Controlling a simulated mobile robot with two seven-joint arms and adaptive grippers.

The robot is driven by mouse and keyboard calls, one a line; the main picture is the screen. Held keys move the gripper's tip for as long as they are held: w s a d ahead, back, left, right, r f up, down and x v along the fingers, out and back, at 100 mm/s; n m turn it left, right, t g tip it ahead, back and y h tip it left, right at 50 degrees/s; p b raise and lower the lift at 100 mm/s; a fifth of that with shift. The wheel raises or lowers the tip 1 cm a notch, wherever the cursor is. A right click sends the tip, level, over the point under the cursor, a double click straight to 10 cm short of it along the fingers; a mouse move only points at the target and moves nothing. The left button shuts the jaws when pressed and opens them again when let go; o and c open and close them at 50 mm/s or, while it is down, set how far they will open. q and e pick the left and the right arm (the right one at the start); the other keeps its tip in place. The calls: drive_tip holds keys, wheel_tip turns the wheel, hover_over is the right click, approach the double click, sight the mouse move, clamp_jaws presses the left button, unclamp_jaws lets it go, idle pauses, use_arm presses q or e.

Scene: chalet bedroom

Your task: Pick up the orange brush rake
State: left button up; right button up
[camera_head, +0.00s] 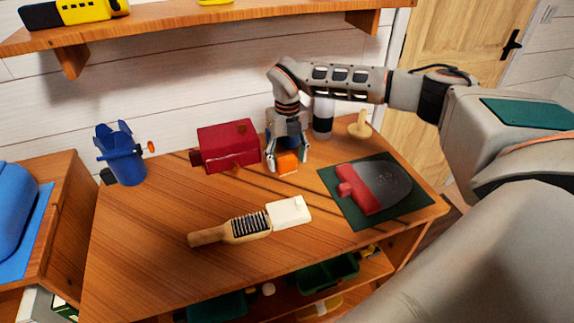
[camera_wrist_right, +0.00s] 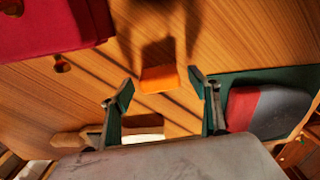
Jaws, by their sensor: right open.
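A small orange block-like piece (camera_head: 287,161), which I take to be the orange brush rake, is on the wooden table near its back. In the right wrist view the orange piece (camera_wrist_right: 159,79) shows ahead of the fingertips, with a dark shape behind it that may be its shadow. My right gripper (camera_head: 287,165) points down over it with a finger on each side. In the right wrist view the gripper (camera_wrist_right: 162,92) is open, with a gap between the fingers. Part of the orange piece is hidden by the gripper in the head view. My left gripper is not in view.
A red box (camera_head: 229,146) stands left of the gripper. A red and grey tool (camera_head: 362,190) lies on a dark green mat (camera_head: 412,206) to the right. A wooden brush (camera_head: 232,232) and a white block (camera_head: 289,212) lie in front. A blue holder (camera_head: 126,162) stands left.

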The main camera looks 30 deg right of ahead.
sight(288, 159)
drive_tip(key=shift+f, duration=0.95)
drive_tip(key=shift+w+f, duration=0.1)
drive_tip(key=c, duration=1.2)
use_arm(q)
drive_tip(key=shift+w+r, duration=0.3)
use_arm(e)
drive_tip(key=shift+o, duration=0.2)
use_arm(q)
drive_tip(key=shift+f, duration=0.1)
